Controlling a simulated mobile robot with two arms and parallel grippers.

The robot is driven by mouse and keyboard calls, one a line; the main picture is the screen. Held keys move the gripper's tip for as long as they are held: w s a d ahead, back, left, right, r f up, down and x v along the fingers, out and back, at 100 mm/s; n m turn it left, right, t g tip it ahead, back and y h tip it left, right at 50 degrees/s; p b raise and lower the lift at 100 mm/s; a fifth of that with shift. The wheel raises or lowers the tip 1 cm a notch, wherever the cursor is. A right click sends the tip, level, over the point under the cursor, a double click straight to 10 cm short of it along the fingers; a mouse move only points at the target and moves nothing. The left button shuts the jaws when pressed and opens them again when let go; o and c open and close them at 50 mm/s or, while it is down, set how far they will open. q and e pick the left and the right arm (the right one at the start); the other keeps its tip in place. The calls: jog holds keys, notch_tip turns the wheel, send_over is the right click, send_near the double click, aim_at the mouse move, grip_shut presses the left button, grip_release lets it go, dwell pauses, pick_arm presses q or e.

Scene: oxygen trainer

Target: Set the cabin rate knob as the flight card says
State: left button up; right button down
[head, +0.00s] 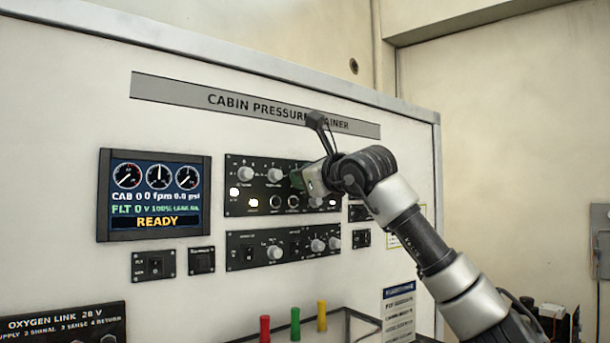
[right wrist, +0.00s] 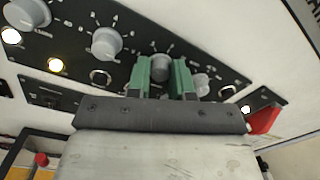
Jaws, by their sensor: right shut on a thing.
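My right gripper (head: 298,180) reaches the upper black knob panel (head: 262,208) from the right. In the right wrist view, its green fingers (right wrist: 160,76) are shut on a grey round knob (right wrist: 160,66), one on each side. The knob's label is too small to read, so I cannot tell if it is the cabin rate knob. In the head view the gripper hides this knob. A printed card (head: 398,312) with a blue header stands at the lower right; its text is unreadable. My left gripper is not in view.
The display (head: 155,195) reads READY, with CAB 0, 0 fpm and 0.0 psi. Other knobs (head: 275,175) sit left of the held one. A lower knob panel (head: 283,244) is underneath. Red, green and yellow handles (head: 295,324) stand below.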

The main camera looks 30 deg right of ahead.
jog(key=n+p, duration=0.1)
jog(key=n, duration=0.5)
jog(key=shift+p, duration=0.35)
jog(key=shift+n, duration=0.3)
jog(key=c, duration=1)
grip_release()
jog(key=shift+s, duration=0.1)
jog(key=s+b, duration=0.4)
jog(key=s, duration=0.6)
jog(key=shift+s+d+f+b, duration=0.15)
jog(key=shift+s+d+b, duration=0.1)
jog(key=shift+s+b, duration=0.1)
